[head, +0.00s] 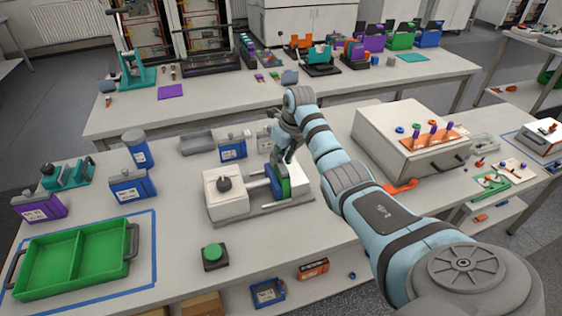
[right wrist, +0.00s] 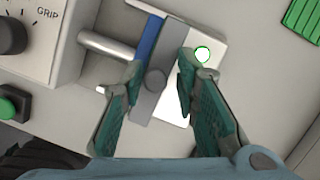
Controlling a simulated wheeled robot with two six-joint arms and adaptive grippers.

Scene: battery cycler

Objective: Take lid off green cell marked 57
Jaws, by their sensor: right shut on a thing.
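My right gripper (head: 288,150) is over the white clamp fixture, its arm reaching in from the right. In the right wrist view its teal fingers (right wrist: 157,75) are on either side of a grey lid (right wrist: 178,55) with a round knob (right wrist: 155,79), and they are shut on it. The lid lies alongside a blue strip (right wrist: 148,38) in the fixture. In the head view a green upright piece (head: 285,187) stands in the fixture beside a blue one (head: 274,182). No number 57 is readable. My left gripper is out of view.
The fixture (head: 215,205) has a GRIP dial (right wrist: 10,38). A green button (head: 212,252) is in front. Blue cells (head: 128,187) and a purple cell (head: 38,208) stand to the left, behind the green tray (head: 28,290). A white box (head: 385,150) stands to the right.

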